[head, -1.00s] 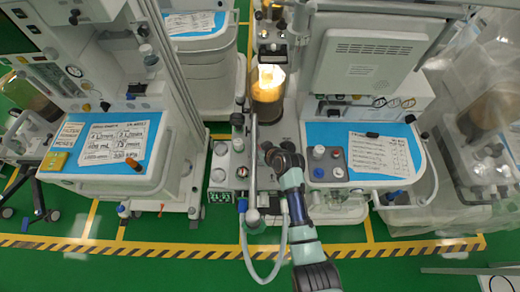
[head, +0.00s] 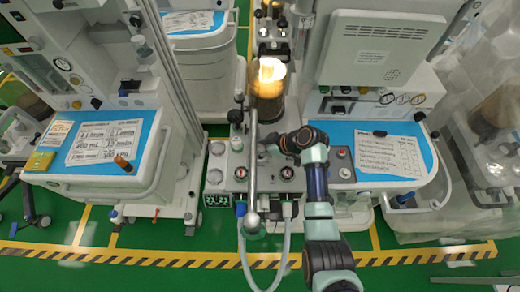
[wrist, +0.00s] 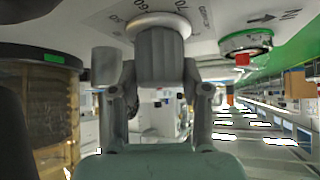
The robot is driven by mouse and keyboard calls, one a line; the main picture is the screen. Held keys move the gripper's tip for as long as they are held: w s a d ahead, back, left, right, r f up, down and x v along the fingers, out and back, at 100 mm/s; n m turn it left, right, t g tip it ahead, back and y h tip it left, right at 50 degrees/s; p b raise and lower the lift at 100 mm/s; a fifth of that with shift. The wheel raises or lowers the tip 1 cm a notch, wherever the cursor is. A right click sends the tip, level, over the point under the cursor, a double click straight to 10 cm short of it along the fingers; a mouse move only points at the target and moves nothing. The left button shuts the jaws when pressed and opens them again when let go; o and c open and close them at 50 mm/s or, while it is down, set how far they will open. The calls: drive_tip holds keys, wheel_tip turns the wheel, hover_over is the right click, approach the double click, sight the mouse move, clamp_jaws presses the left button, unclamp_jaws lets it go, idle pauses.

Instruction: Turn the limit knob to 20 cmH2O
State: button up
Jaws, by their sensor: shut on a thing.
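The limit knob (wrist: 160,52) is a grey ribbed cylinder on a pale round base, with printed scale numerals around it in the wrist view. My gripper (wrist: 153,75) has one finger on each side of the knob and is shut on it. The knob's pointer and exact setting cannot be read. In the head view my gripper (head: 274,146) is at the middle machine's control block, beside the amber-lit canister (head: 267,105). The knob is hidden there behind my gripper.
A brown canister (wrist: 55,115) stands close on the left. In the head view, a vertical pole (head: 253,165) and hoses stand just left of my arm.

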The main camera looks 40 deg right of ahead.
idle(0.4)
drive_tip(key=o, duration=1.2)
drive_tip(key=shift+c, duration=0.2)
drive_tip(key=v, duration=1.2)
drive_tip(key=shift+d, duration=0.15)
